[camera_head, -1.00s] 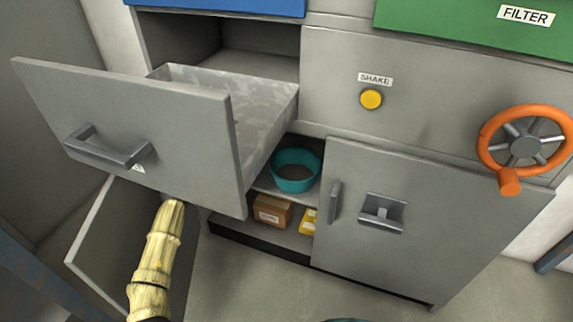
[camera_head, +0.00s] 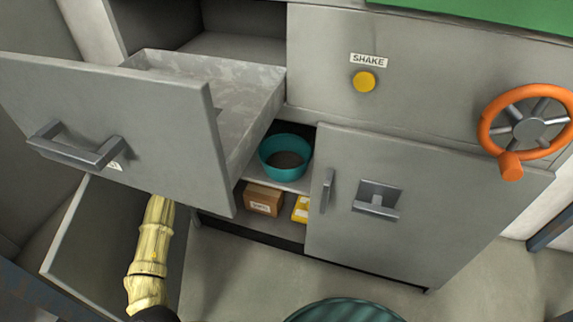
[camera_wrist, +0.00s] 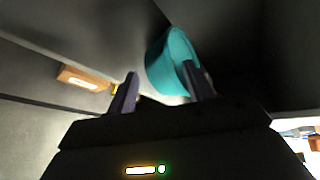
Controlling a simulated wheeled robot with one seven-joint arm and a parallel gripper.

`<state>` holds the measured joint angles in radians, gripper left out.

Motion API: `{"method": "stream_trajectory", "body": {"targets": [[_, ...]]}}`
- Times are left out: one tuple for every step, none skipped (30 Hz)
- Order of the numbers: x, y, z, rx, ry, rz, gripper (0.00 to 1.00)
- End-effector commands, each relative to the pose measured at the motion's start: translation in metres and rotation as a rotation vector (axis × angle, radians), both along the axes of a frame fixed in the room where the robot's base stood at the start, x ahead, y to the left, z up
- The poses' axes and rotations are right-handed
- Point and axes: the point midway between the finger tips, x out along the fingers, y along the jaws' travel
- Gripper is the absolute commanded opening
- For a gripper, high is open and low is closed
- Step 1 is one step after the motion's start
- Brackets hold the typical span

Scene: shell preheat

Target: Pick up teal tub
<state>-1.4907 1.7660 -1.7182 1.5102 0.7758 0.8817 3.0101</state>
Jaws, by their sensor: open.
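The teal tub (camera_head: 285,157) is a round, open bowl with dark contents, standing on the upper shelf inside the lower cabinet, beside the open drawer. In the wrist view the teal tub (camera_wrist: 170,62) lies just beyond the fingertips, toward the right finger, which overlaps its edge. My gripper (camera_wrist: 163,88) is open with nothing held between its two dark fingers. In the head view my yellow-sleeved arm reaches up under the drawer, and the gripper is hidden there. I cannot tell whether a finger touches the tub.
The open drawer (camera_head: 170,105) hangs out above the arm. An open cabinet door (camera_head: 105,240) is at left; a closed door (camera_head: 400,200) is at right. A cardboard box (camera_head: 263,199) and yellow packets (camera_head: 301,208) sit on the lower shelf. An orange handwheel (camera_head: 527,127) is far right.

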Motion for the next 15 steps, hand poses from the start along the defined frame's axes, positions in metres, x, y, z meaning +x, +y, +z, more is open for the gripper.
{"method": "stream_trajectory", "body": {"targets": [[0.008, -0.010, -0.006, 0.001, 0.001, -0.008, 0.51], [0.012, -0.015, -0.008, 0.002, 0.001, -0.010, 0.51], [0.018, -0.020, -0.010, 0.002, 0.001, -0.012, 0.51], [0.021, -0.025, -0.011, 0.002, 0.000, -0.014, 0.51], [0.026, -0.029, -0.014, 0.001, 0.000, -0.015, 0.51], [0.031, -0.034, -0.017, 0.000, 0.000, -0.016, 0.51], [0.034, -0.038, -0.019, 0.001, 0.000, -0.017, 0.51], [0.038, -0.042, -0.021, 0.001, -0.001, -0.017, 0.51], [0.043, -0.046, -0.023, 0.001, -0.001, -0.017, 0.51], [0.046, -0.049, -0.024, 0.001, 0.000, -0.017, 0.51], [0.048, -0.052, -0.025, 0.001, 0.001, -0.017, 0.51], [0.051, -0.054, -0.026, 0.001, 0.000, -0.016, 0.51], [0.053, -0.055, -0.026, 0.001, 0.000, -0.015, 0.51], [0.054, -0.056, -0.026, 0.001, 0.000, -0.015, 0.51], [0.055, -0.057, -0.025, 0.001, -0.001, -0.014, 0.51]]}}
